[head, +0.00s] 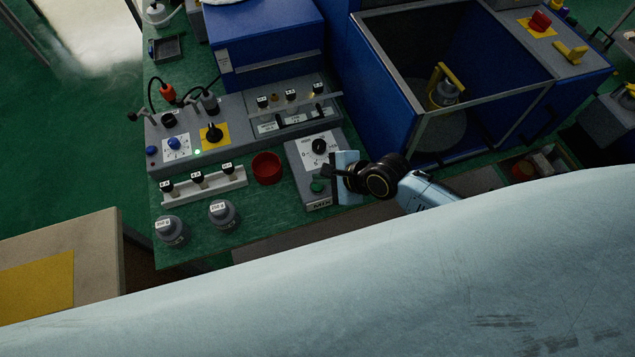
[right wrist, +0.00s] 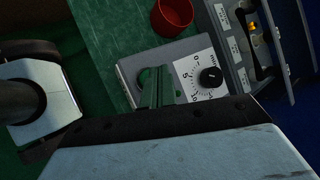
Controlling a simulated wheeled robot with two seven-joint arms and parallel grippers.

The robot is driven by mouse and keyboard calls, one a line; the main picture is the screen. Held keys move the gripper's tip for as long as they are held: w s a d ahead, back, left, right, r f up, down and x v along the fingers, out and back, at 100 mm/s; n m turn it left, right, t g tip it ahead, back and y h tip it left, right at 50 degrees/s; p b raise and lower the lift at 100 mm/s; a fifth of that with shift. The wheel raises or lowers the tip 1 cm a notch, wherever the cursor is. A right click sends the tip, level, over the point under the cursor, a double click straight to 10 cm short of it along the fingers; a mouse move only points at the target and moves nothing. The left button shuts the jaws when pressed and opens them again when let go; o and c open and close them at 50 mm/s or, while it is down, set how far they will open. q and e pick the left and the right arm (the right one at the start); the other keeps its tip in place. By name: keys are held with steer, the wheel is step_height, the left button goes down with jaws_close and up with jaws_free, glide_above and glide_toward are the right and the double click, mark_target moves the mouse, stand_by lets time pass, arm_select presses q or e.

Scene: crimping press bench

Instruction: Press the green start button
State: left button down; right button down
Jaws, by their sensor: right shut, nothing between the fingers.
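The green start button (head: 317,186) sits on the front part of a grey control box (head: 305,155) with a black dial (head: 319,146). My right gripper (head: 328,172) is shut and empty, with its fingertips above the box, close to the button and between it and the dial in the picture. I cannot tell whether the fingertips touch anything. In the right wrist view, the fingers (right wrist: 160,88) cover part of the green button (right wrist: 146,76), and the dial (right wrist: 210,76) is clear beside them. My left gripper is not in view.
A red cup (head: 267,167) stands left of the box. A grey panel with knobs (head: 190,135) and a rack of small black-capped parts (head: 203,184) are further left. Two grey weights (head: 223,213) stand near the bench's front edge. A blue open-topped enclosure (head: 385,90) rises behind right.

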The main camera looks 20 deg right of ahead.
steer(key=shift+f, duration=0.1)
stand_by(0.6)
steer(key=shift+f, duration=0.35)
